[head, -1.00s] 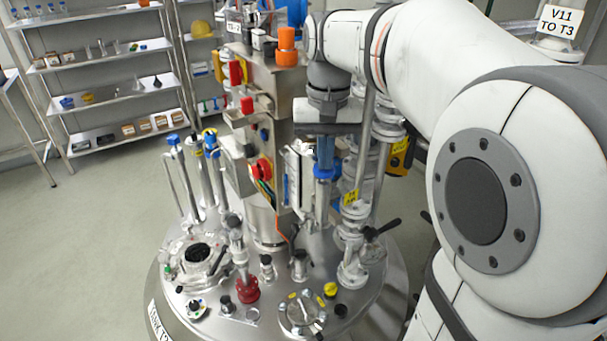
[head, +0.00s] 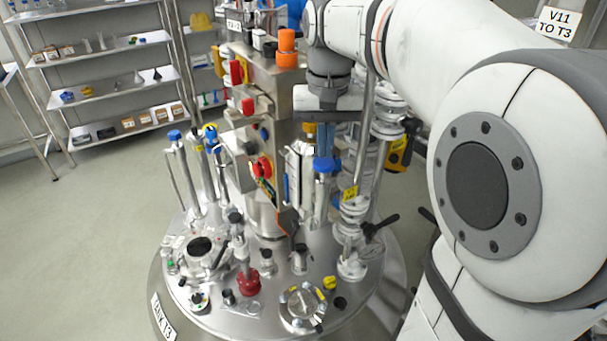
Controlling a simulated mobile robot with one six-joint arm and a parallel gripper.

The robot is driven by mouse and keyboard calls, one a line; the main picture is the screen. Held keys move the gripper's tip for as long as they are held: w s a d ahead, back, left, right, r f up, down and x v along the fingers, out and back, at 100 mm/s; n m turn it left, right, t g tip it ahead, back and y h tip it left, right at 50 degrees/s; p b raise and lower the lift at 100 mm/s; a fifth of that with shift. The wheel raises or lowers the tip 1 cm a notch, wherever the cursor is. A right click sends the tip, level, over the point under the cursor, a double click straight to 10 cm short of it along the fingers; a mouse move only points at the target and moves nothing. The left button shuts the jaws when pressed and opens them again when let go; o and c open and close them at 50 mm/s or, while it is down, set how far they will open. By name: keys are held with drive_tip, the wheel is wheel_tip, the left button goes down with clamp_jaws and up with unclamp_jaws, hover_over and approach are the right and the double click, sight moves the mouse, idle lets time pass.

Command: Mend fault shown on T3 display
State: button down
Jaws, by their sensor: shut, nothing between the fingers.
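The T3 tank (head: 215,318) has a round steel lid crowded with fittings, and its label (head: 163,317) reads T3. A steel column (head: 272,85) with a control box rises from the lid. It carries red and yellow parts and a red knob (head: 262,168). I cannot make out a readable display from this angle.
White flanged pipes (head: 354,215) with a black-handled valve (head: 380,226) stand at the lid's right. Blue-capped tubes (head: 176,136) stand at the left. Shelves (head: 110,90) with small parts line the back left wall. The floor (head: 85,220) at left is clear.

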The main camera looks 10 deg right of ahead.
sight(324, 163)
drive_tip(key=shift+f+b, duration=1.1)
drive_tip(key=shift+f, duration=0.7)
drive_tip(key=shift+r, duration=0.1)
drive_tip(key=shift+r+p, duration=1.75)
drive_tip(key=shift+r, duration=0.15)
drive_tip(key=shift+f, duration=0.15)
